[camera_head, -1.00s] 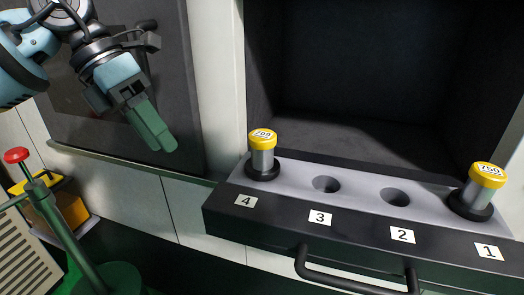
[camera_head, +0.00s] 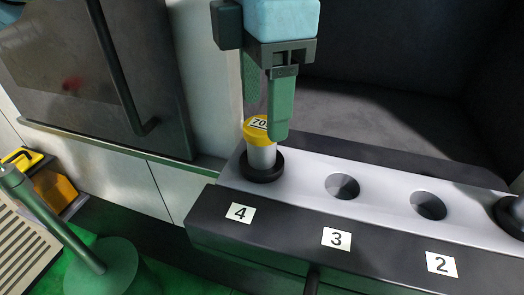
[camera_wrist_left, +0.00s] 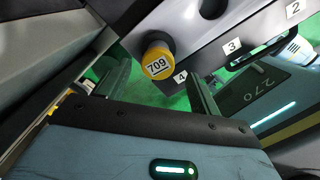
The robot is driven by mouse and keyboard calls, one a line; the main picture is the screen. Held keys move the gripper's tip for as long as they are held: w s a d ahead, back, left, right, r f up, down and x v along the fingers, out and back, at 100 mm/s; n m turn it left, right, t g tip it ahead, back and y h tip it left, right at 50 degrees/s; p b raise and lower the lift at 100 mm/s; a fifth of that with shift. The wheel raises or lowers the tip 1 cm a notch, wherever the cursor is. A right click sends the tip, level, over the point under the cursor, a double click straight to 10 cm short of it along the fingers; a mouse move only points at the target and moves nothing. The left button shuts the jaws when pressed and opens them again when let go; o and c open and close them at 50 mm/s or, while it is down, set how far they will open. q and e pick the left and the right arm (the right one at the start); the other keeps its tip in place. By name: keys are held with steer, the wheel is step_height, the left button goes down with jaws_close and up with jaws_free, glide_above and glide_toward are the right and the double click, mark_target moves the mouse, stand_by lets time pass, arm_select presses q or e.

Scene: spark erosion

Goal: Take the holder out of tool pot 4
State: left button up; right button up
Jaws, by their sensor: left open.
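The holder (camera_head: 262,155) stands upright in tool pot 4, with a silver body, a yellow cap and a black collar (camera_head: 262,170) around its base. My left gripper (camera_head: 265,118) is open and points down right at the cap. One green finger overlaps the cap's right side in the head view; the other is behind and to the left. My right gripper is not in view.
The pot rack (camera_head: 305,180) has empty holes at 3 (camera_head: 342,186) and 2 (camera_head: 428,205). Another holder's black collar (camera_head: 512,214) shows at the right edge. A dark door with a handle (camera_head: 120,70) is at the left. The dark chamber behind the rack looks clear.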

mark_target(261, 124)
arm_select(q)
steer(key=shift+w+f, duration=0.1)
steer(key=shift+f, duration=0.5)
steer(key=shift+a+f, duration=0.15)
steer(key=shift+f, duration=2.25)
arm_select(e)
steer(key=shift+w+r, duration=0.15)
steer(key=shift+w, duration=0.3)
arm_select(q)
steer(key=c, duration=1.3)
steer(key=shift+r, duration=0.2)
